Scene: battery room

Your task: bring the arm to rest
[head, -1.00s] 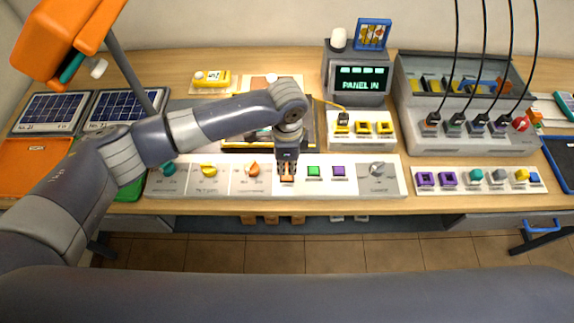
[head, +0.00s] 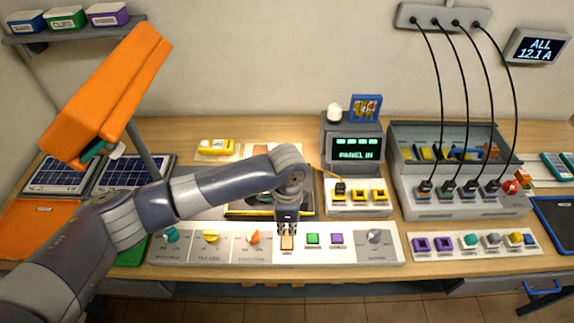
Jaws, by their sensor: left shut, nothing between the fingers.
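My left arm (head: 215,190) comes in from the left and reaches over the long white control panel (head: 365,255) at the front of the bench. My left gripper (head: 287,232) points down over the middle of this panel, and its fingers are shut and empty. A small tan-orange switch (head: 287,243) shows right at the fingertips. I cannot tell whether they touch it. To its right are a green button (head: 312,239) and a purple button (head: 337,239). To its left is an orange knob (head: 253,237). My right gripper is not in view.
A large orange lamp head (head: 108,95) hangs over the left side near my arm. A display box (head: 353,125) reading "PANEL IN" stands behind. A grey charger unit (head: 465,205) with several black cables is at the right. Solar panels (head: 60,175) lie at the left.

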